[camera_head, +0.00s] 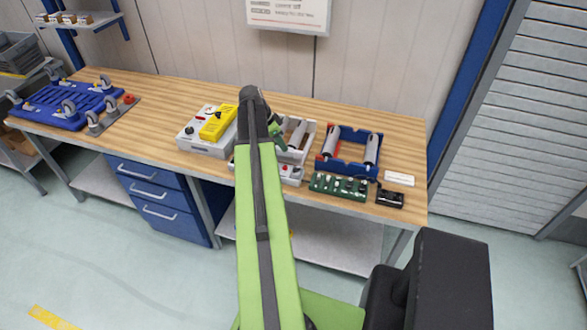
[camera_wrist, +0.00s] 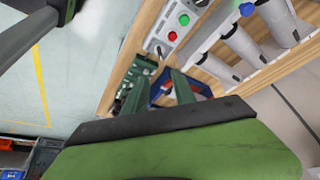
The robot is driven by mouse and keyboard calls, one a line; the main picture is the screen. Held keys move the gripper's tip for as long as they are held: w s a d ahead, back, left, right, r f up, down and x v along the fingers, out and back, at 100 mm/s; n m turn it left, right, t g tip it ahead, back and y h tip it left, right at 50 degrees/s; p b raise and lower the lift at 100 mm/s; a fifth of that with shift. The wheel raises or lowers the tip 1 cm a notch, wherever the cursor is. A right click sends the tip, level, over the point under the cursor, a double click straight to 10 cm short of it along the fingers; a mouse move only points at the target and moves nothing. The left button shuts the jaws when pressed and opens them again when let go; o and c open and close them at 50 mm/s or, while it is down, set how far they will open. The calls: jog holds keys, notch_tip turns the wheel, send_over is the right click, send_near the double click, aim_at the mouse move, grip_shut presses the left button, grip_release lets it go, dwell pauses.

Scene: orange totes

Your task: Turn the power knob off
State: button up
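A light grey control box (camera_wrist: 180,22) is in the upper middle of the wrist view. It has a green button, a red button and a dark knob (camera_wrist: 162,50) at its near end, which I take to be the power knob. I cannot tell the knob's setting.
A blue tray with rollers (camera_head: 344,166), a green board with knobs (camera_head: 337,187) and a small black device (camera_head: 389,198) are to the right. A white box with rollers (camera_head: 307,138) is behind. A yellow device (camera_head: 217,122) on a grey box is to the left.

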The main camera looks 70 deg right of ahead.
aim_at(297, 169)
jog(key=b+x, duration=1.5)
jog(key=x, duration=0.2)
jog(key=shift+f+b, duration=0.2)
jog(key=shift+b, duration=0.1)
jog(key=shift+r, duration=0.1)
grip_shut()
